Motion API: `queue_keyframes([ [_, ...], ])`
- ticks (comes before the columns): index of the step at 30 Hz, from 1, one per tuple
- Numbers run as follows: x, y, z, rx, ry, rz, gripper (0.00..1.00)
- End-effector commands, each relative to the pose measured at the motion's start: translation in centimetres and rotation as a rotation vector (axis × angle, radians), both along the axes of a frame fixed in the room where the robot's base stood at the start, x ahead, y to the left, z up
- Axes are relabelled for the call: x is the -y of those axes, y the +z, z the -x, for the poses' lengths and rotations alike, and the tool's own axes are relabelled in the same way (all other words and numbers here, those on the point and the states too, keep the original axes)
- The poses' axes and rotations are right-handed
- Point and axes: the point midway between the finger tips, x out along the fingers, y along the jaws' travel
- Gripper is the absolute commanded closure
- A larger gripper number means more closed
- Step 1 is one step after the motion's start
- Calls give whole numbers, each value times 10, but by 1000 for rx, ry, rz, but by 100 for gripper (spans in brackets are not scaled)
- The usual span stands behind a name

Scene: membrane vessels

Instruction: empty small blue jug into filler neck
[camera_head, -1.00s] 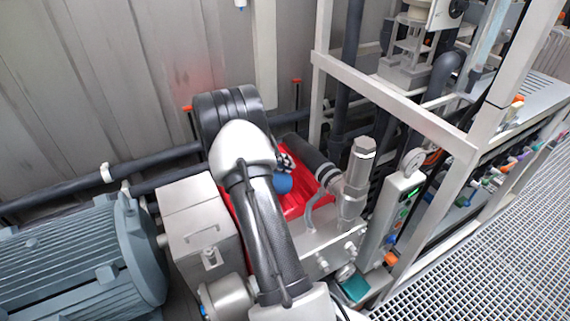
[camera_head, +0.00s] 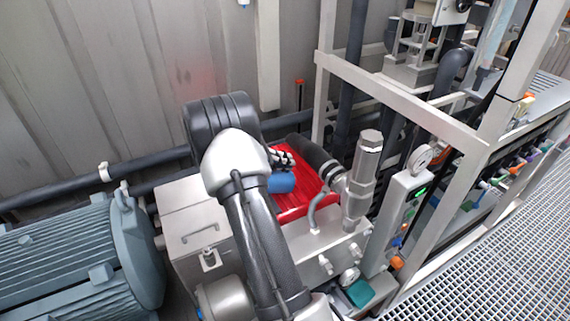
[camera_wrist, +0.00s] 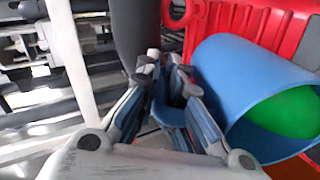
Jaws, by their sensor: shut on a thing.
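The small blue jug (camera_head: 281,182) is in my gripper, above a red ribbed surface in the head view. In the wrist view the jug (camera_wrist: 222,82) lies tilted on its side, its mouth towards the lower right and bright green contents (camera_wrist: 290,112) showing inside. My gripper (camera_wrist: 168,72) is shut on the jug's blue handle, left of its body. In the head view my gripper (camera_head: 284,158) shows only partly behind my arm. I cannot clearly pick out the filler neck; an orange patch shows below the jug's mouth in the wrist view.
The red ribbed unit (camera_head: 297,204) lies under the jug. A metal upright fitting (camera_head: 362,185) and a dark pipe with white bands stand right of it. A metal box (camera_head: 195,222) and a blue-grey motor (camera_head: 80,260) are left. A frame post stands right.

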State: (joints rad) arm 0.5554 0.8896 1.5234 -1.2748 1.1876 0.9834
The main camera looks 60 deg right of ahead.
Motion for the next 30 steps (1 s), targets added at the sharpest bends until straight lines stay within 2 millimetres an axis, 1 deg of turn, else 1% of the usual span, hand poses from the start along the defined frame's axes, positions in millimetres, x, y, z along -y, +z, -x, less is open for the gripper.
queue_keyframes([
  [17,-1,1,-1,-7,1,14,100],
  [30,-9,3,-5,-54,1,100,100],
])
